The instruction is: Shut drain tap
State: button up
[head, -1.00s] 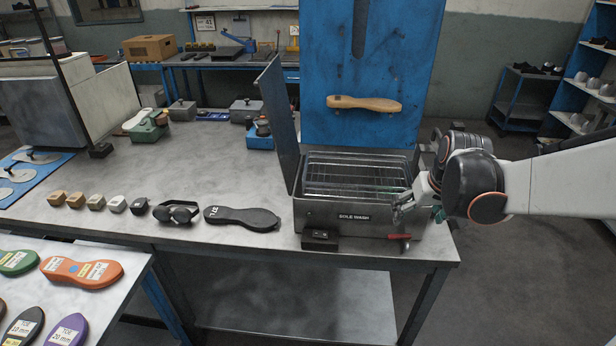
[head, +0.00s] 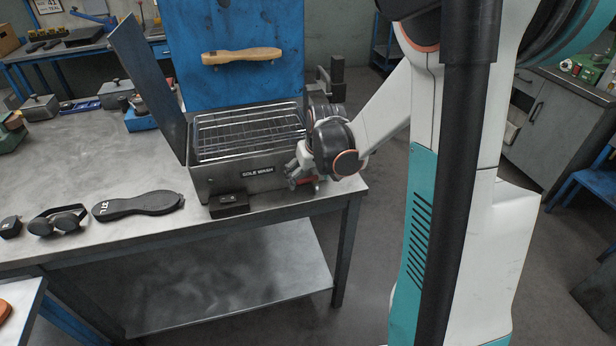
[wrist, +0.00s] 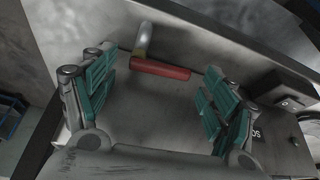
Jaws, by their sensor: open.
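The drain tap (wrist: 160,69) has a red lever and a short pale metal stem on the front face of the sole wash tank (head: 230,182). In the wrist view the lever lies crosswise ahead of and between the fingertips, apart from both. My gripper (wrist: 157,85) is open, with teal-padded fingers spread to either side and nothing between the pads. In the head view my gripper (head: 296,174) is at the tank's front right corner, and only a little of the red lever (head: 308,182) shows behind it.
The tank's lid (head: 150,85) stands open at the left, with a wire rack inside. A small black box (head: 229,203) sits at its front. A black sole (head: 138,205) and goggles (head: 58,220) lie left on the bench.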

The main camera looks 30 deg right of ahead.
jog(key=c, duration=1.1)
jog(key=shift+o, duration=0.2)
jog(key=shift+w+m+h, duration=0.2)
jog(key=shift+m+h, duration=0.1)
jog(key=shift+m, duration=0.5)
jog(key=o, duration=1.1)
jog(key=shift+c, duration=0.2)
